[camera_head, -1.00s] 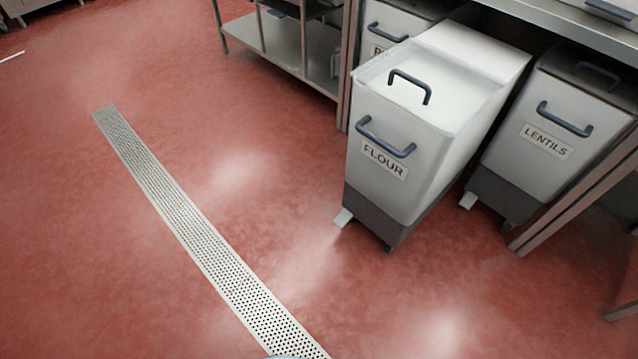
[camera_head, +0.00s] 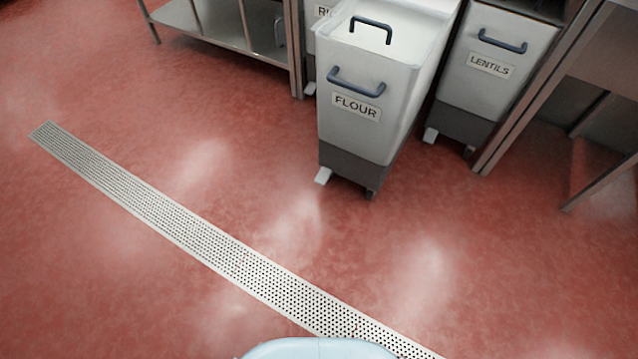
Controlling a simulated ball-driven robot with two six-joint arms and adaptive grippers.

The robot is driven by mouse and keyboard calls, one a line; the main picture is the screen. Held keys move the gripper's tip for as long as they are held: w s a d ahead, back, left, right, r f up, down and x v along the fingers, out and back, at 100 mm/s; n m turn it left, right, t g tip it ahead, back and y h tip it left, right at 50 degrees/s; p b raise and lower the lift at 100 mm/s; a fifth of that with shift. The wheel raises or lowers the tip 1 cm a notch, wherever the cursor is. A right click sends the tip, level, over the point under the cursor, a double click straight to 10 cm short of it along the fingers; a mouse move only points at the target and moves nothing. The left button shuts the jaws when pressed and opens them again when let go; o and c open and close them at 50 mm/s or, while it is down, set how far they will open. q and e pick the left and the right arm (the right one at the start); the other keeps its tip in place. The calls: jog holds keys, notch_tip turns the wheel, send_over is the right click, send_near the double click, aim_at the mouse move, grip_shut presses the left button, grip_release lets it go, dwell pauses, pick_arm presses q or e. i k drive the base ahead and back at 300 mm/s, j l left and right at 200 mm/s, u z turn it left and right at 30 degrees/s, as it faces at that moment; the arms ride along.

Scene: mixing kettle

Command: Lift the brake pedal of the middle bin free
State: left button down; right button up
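The middle bin, labelled FLOUR (camera_head: 357,107), is a white bin with a dark grey base. It stands out in front of its neighbours, with a dark handle (camera_head: 355,82) on its front and another on its lid. Its brake pedal (camera_head: 323,176) is a small pale tab at the lower left front corner, close to the floor and sloping down. Neither of my grippers is in view.
The LENTILS bin (camera_head: 490,66) stands under the counter to the right, with its own pale pedal (camera_head: 430,135). Another bin is partly hidden behind at left. A counter leg (camera_head: 540,95) stands at right. Open red floor with a drain grate (camera_head: 210,235) lies in front.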

aim_at(322, 177)
jog(key=i+j+z, duration=0.1)
jog(key=z, duration=0.3)
jog(key=j+z, duration=0.15)
jog(key=z, duration=0.3)
jog(key=i+j+z, duration=0.15)
jog(key=j+z, duration=0.25)
jog(key=j, duration=0.55)
jog(key=j+z, duration=0.35)
jog(key=j, duration=2.55)
jog(key=z, duration=0.05)
